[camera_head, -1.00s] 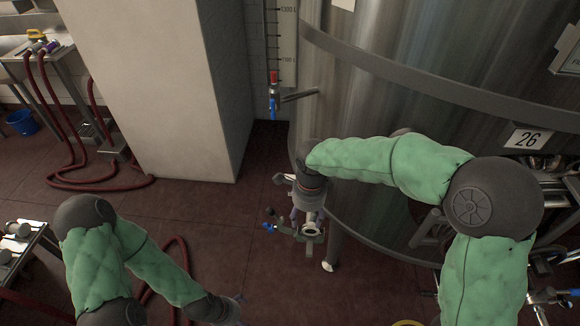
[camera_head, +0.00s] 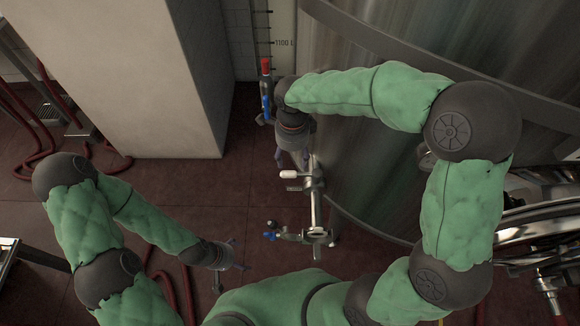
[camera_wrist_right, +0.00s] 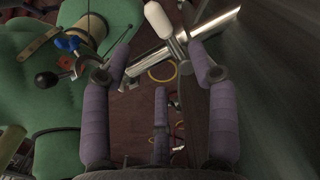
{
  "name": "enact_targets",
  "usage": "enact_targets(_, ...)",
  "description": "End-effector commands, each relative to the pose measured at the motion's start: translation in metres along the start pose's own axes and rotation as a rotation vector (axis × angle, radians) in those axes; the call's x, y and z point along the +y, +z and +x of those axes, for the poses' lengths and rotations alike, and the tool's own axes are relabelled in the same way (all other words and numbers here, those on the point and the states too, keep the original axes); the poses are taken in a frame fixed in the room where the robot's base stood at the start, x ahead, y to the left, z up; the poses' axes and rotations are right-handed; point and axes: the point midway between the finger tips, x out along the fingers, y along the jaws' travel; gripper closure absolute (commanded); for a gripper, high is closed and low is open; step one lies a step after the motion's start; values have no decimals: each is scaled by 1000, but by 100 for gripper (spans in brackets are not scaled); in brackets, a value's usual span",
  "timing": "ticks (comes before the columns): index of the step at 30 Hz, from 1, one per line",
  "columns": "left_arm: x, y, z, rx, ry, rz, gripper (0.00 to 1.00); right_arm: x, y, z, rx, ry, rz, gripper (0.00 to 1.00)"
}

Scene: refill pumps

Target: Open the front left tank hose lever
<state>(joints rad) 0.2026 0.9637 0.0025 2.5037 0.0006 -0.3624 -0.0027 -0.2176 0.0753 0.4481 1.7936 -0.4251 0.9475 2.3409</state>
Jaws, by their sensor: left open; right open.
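A steel outlet pipe (camera_head: 316,200) comes off the tank in the head view. A lever with a white grip (camera_head: 289,174) sits at its upper end; the white grip (camera_wrist_right: 157,18) also shows in the right wrist view. A smaller valve with a blue handle (camera_head: 270,236) is at the pipe's lower end; the blue handle (camera_wrist_right: 68,43) is at upper left in the wrist view. My right gripper (camera_head: 299,164) is open just above the white-gripped lever, pointing down. In the wrist view the lever lies just beyond its purple fingertips (camera_wrist_right: 161,55). My left gripper (camera_head: 232,264) is open, low and away from the pipe.
The steel tank (camera_head: 390,165) fills the right side. A red-topped gauge valve (camera_head: 266,85) hangs beside my right wrist. A pale pillar (camera_head: 150,75) stands at upper left. Red hoses (camera_head: 40,130) lie on the floor. Floor between my arms is mostly clear.

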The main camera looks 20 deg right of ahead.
Motion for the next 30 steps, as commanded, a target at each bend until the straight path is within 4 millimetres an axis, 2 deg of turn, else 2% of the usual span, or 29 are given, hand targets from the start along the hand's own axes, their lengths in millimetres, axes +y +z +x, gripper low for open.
enact_targets(1, -2, 0, 5, -1, 0, 0, 12, 1, 0, 11, 1, 3, 0, 41)
enact_targets(9, -8, -1, 21, 0, 0, 0, 12, 1, 0, 60, 2, 4, 0, 41)
enact_targets(15, -10, -1, 28, 0, 0, 0, 12, 0, 0, 84, 0, 1, -1, 41)
enact_targets(21, -11, -1, 30, 0, 0, 0, 12, 0, 0, 93, 0, 1, -1, 41)
enact_targets(29, -11, -2, 30, 1, 0, 0, 12, 0, 0, 93, 0, 1, -1, 41)
enact_targets(30, -11, -2, 30, 1, 0, 0, 12, 0, 0, 93, 0, 1, -1, 52)
